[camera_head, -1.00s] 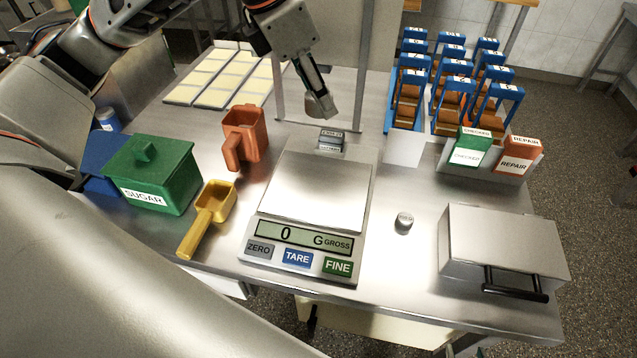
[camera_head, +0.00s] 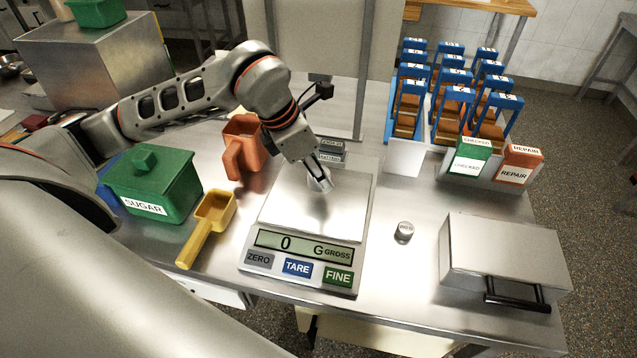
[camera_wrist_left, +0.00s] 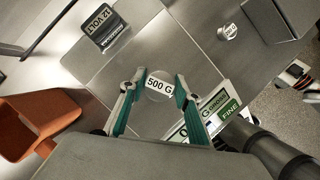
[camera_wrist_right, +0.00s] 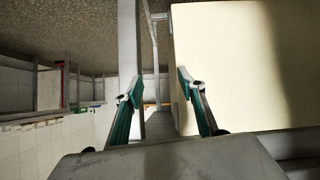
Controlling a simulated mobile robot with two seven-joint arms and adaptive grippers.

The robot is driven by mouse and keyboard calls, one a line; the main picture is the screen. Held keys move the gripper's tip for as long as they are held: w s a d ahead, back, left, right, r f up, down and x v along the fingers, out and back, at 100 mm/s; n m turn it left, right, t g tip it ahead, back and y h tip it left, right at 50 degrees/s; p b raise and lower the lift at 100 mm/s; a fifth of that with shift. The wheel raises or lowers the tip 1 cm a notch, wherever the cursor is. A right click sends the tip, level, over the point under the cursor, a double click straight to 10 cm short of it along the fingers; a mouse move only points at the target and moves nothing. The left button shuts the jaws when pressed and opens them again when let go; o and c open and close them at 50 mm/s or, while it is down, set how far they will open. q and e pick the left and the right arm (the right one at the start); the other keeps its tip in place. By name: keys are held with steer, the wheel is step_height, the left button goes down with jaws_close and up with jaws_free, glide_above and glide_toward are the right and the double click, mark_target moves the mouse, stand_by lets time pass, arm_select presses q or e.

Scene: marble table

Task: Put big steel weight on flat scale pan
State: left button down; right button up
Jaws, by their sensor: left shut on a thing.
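The big steel weight, marked 500 G (camera_wrist_left: 159,86), is between my left gripper's fingers in the left wrist view. My left gripper (camera_head: 318,179) is shut on it, above the upper middle of the flat scale pan (camera_head: 345,215). The scale display (camera_head: 303,243) reads 0 G. A gap under the weight is hard to make out from the head view. My right gripper (camera_wrist_right: 165,92) shows only in its wrist view, open, with nothing between its fingers.
A small steel weight (camera_head: 404,231) stands right of the scale. A black battery block (camera_head: 331,150) sits behind the pan.

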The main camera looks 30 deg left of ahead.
arm_select(q)
steer(key=shift+f, duration=1.7)
steer(key=shift+f, duration=0.2)
steer(key=c, duration=1.5)
jaws_free()
steer(key=shift+o, duration=0.2)
steer(key=shift+r, duration=0.1)
steer(key=v, duration=1.2)
steer(key=shift+b, duration=0.35)
